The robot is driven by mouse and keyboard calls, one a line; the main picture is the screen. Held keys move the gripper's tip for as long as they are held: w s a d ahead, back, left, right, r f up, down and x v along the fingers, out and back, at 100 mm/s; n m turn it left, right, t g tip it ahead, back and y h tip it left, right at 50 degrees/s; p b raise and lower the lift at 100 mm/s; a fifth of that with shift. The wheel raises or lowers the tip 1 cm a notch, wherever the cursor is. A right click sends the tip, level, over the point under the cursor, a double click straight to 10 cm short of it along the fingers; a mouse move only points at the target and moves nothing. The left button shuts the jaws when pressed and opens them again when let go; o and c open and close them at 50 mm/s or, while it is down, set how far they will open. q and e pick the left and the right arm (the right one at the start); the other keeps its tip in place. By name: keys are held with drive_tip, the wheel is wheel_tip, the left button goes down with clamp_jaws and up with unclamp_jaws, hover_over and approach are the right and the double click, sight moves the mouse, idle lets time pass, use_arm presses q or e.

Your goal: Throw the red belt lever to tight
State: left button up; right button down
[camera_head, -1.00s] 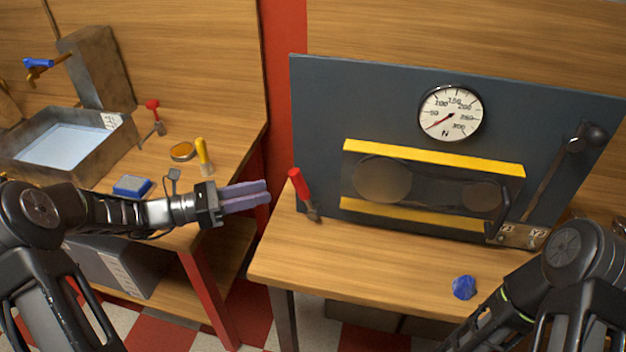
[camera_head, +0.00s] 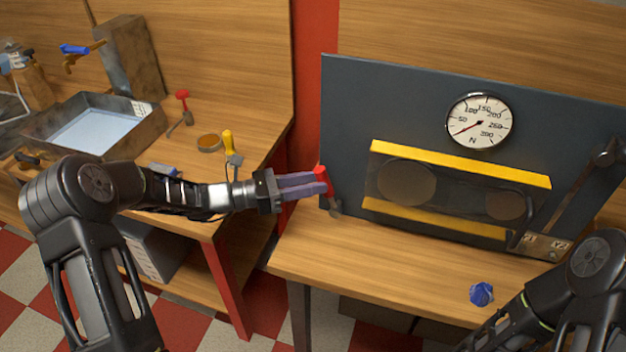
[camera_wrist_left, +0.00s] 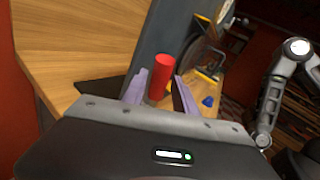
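The belt lever has a red grip (camera_head: 321,173) and a grey lower part, and stands at the left edge of the dark panel on the right table. My left gripper (camera_head: 324,184) comes in from the left with its purple fingers at the red grip, partly covering it. In the left wrist view the red grip (camera_wrist_left: 162,77) shows between the two spread fingers (camera_wrist_left: 159,88), with a visible gap towards the left one. I cannot tell whether a finger touches it. My right gripper is outside the head view; only part of that arm shows.
The dark panel (camera_head: 345,100) carries a round gauge (camera_head: 479,121) and a yellow-edged belt cover (camera_head: 460,165). A long dark lever (camera_head: 580,190) stands at its right. A blue lump (camera_head: 481,294) lies on the table (camera_head: 400,270). The left bench holds a basin (camera_head: 135,134) and smaller levers.

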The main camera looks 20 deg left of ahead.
use_arm(q)
drive_tip(key=shift+w+d, duration=0.1)
drive_tip(key=shift+d, duration=0.05)
drive_tip(key=shift+c, duration=0.2)
clamp_jaws()
idle(1.2)
